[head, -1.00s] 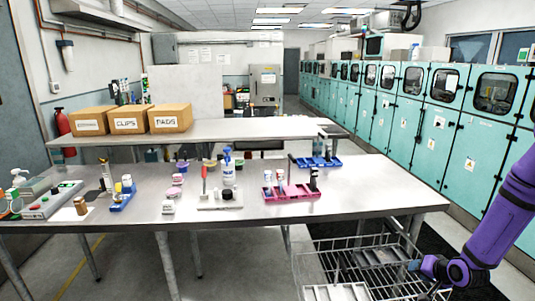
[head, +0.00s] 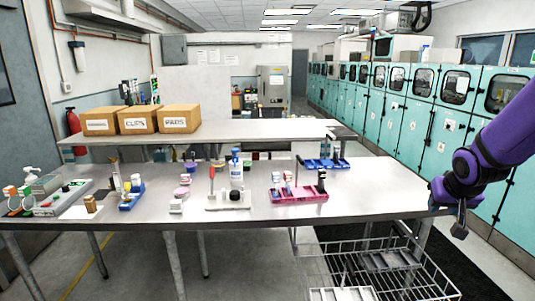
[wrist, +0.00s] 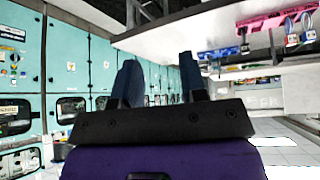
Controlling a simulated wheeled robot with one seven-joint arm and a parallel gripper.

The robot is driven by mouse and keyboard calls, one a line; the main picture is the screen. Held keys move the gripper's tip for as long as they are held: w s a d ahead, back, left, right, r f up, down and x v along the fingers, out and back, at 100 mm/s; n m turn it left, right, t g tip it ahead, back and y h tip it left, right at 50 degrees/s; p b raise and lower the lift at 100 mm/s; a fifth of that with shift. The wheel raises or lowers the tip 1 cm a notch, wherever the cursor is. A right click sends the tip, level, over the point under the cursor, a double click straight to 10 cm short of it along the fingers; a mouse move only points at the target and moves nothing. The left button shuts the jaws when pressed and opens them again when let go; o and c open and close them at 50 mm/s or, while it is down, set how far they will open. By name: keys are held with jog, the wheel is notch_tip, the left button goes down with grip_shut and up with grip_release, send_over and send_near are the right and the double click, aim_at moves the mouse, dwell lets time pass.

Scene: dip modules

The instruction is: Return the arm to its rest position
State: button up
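My purple arm (head: 490,155) reaches in from the right edge of the head view. My gripper (head: 448,212) is at its end, beside the right end of the steel table (head: 370,200) and above the level of the wire basket. In the wrist view my gripper (wrist: 158,80) shows two dark fingers standing apart with nothing between them. No object is held.
The wire basket (head: 395,270) with grey trays stands below the table's right end. Teal cabinets (head: 440,125) line the right wall. The table carries a pink tray (head: 298,197), a blue tray (head: 325,163), bottles and small tubs.

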jog(key=s+a+r+n, duration=0.1)
jog(key=s+a+r, duration=0.3)
jog(key=s, duration=0.4)
jog(key=s+a+r+n+y, duration=0.1)
jog(key=s+a+r, duration=0.3)
jog(key=s, duration=0.4)
jog(key=s+a+r+g+y, duration=0.1)
jog(key=s+a+r, duration=0.3)
jog(key=s+r, duration=0.2)
jog(key=shift+s+a+n, duration=0.15)
jog(key=shift+s+n, duration=0.25)
jog(key=shift+s, duration=0.8)
